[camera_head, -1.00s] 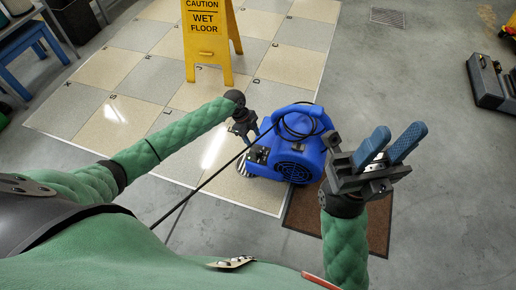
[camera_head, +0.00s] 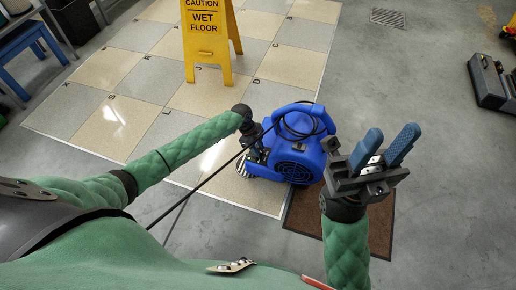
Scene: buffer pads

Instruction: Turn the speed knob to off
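A blue floor blower (camera_head: 296,158) with a round dark grille and a black cord coiled over its top handle stands on the floor. My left gripper (camera_head: 257,153) is at the blower's left side, pointing down. Its fingers are small and partly hidden against the blower, so I cannot tell whether they are open or touching it. The speed knob cannot be made out; that side is covered by my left gripper. My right gripper (camera_head: 384,146) is to the right of the blower, raised and empty, its two blue fingers apart.
A yellow wet-floor sign (camera_head: 207,42) stands behind the blower on the tiled floor patch (camera_head: 120,82). A brown mat (camera_head: 378,228) lies under the blower's right side. A black cord (camera_head: 196,190) runs left from the blower. A dark case (camera_head: 489,82) lies at far right, with clear concrete between.

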